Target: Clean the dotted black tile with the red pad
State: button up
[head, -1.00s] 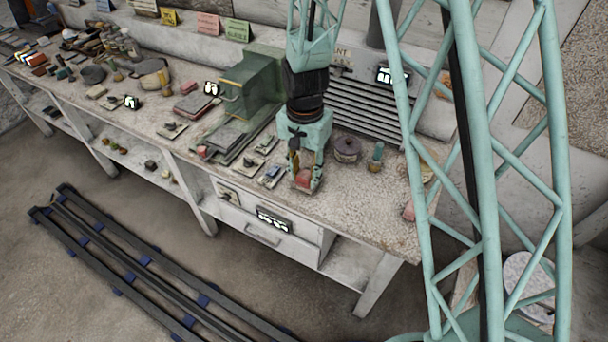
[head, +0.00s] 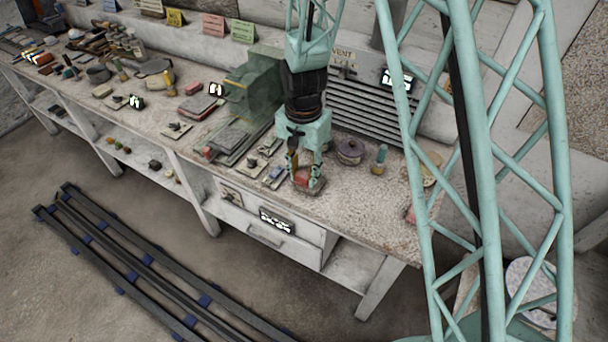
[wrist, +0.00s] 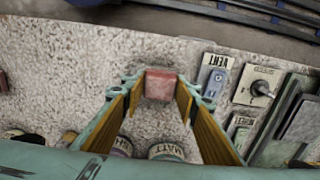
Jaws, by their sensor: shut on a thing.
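My gripper (head: 305,180) is over the right part of the bench, pointing down. It is shut on a small red pad (wrist: 160,85), which sits between the fingertips in the wrist view. Several black tiles with white marks show in the head view. One is on the drawer front (head: 276,221), below and left of my gripper. One is on the wall by the vent (head: 397,80). Two are on the bench to the left, one nearer the middle (head: 216,90) and one farther left (head: 137,102). Their marks are too small to read surely as dots.
A green machine (head: 250,85) stands left of my gripper. Small switch plates (wrist: 257,86) lie beside it. A round purple-grey item (head: 350,151) and a small bottle (head: 379,158) stand to its right. Rails (head: 130,270) run along the floor. The bench front right is clear.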

jog(key=shift+a, duration=0.1)
jog(key=shift+w+a+f, duration=0.1)
jog(key=shift+w+a, duration=0.3)
jog(key=shift+a, duration=0.1)
dwell(0.3)
jog(key=shift+s+d+b, duration=0.3)
jog(key=shift+s+d, duration=0.15)
jog(key=shift+d, duration=0.2)
jog(key=shift+d, duration=0.15)
jog(key=shift+s+d+b, duration=0.3)
jog(key=shift+s+d, duration=0.1)
jog(key=shift+d, duration=0.1)
dwell(0.3)
jog(key=shift+a, duration=0.1)
jog(key=shift+w+a, duration=0.4)
jog(key=shift+a, duration=0.15)
